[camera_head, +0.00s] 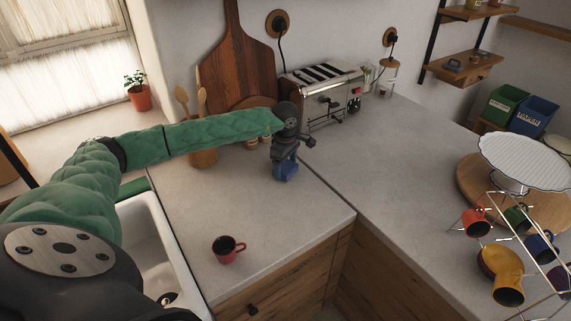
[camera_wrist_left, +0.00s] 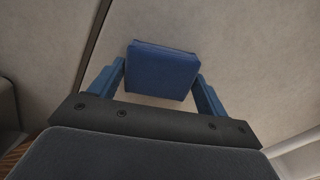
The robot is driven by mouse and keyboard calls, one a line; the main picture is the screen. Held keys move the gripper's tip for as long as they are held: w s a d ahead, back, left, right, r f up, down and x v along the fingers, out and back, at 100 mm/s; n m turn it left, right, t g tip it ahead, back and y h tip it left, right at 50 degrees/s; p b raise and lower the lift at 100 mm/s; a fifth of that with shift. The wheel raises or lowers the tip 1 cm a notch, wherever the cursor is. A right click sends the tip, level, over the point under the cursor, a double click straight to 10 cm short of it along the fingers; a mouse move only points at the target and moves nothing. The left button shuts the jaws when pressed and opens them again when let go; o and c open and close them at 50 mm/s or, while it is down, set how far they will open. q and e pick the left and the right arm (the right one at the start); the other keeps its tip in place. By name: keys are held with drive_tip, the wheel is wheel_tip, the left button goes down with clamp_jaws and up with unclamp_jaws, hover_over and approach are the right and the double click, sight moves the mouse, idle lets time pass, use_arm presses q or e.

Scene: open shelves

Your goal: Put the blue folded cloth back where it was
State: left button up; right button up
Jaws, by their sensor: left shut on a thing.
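The blue folded cloth (camera_wrist_left: 162,70) shows in the left wrist view as a small, thick blue block between the two blue fingers of my left gripper. My left gripper (camera_head: 286,168) points down over the counter in front of the toaster in the head view and is shut on the cloth. In the head view the blue of the fingers and the blue of the cloth merge, so I cannot tell them apart well. The cloth is at or close to the counter top; I cannot tell whether it touches. My right gripper is not in view.
A toaster (camera_head: 325,92) and a wooden utensil holder (camera_head: 203,150) stand behind my left gripper. A red mug (camera_head: 228,249) stands near the front counter edge, beside the sink (camera_head: 160,245). A mug rack (camera_head: 520,245) stands at right. The counter between is clear.

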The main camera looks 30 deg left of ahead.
sight(286, 167)
use_arm(q)
drive_tip(key=shift+f, duration=0.1)
drive_tip(key=o, duration=1)
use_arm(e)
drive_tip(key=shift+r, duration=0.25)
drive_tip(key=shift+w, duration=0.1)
use_arm(q)
drive_tip(key=shift+r, duration=0.4)
drive_tip(key=shift+r+b, duration=2.6)
drive_tip(key=shift+r, duration=3.15)
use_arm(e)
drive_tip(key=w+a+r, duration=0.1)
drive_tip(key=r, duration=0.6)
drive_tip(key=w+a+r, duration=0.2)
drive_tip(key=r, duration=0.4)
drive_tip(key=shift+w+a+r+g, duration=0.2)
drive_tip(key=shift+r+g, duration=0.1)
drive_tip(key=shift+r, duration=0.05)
